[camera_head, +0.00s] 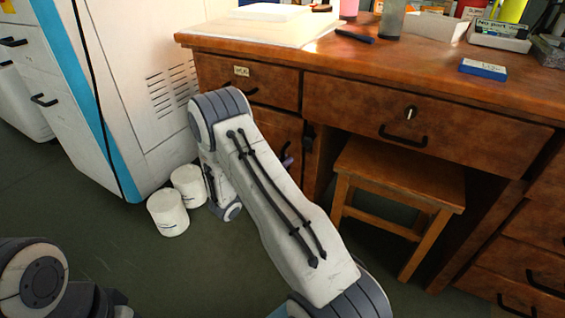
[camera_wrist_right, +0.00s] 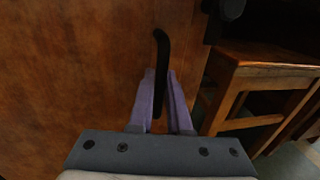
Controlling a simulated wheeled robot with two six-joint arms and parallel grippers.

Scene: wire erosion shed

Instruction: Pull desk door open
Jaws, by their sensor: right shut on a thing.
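The wooden desk door (camera_head: 283,128) is the brown panel below the desk's left drawer, partly hidden by my right arm. In the right wrist view the door (camera_wrist_right: 75,70) fills the left and middle. Its black vertical handle (camera_wrist_right: 162,48) stands between the purple fingers of my right gripper (camera_wrist_right: 160,76), which is shut on it. In the head view only a bit of the right gripper (camera_head: 288,161) shows beside my forearm. I cannot tell whether the door is slightly ajar. My left gripper is out of view.
A wooden stool (camera_head: 400,172) stands under the desk, just right of the door. Two white canisters (camera_head: 167,213) stand on the floor at left, near a white and blue cabinet (camera_head: 165,75). The desktop (camera_head: 400,62) holds several items. Dark floor is free in front.

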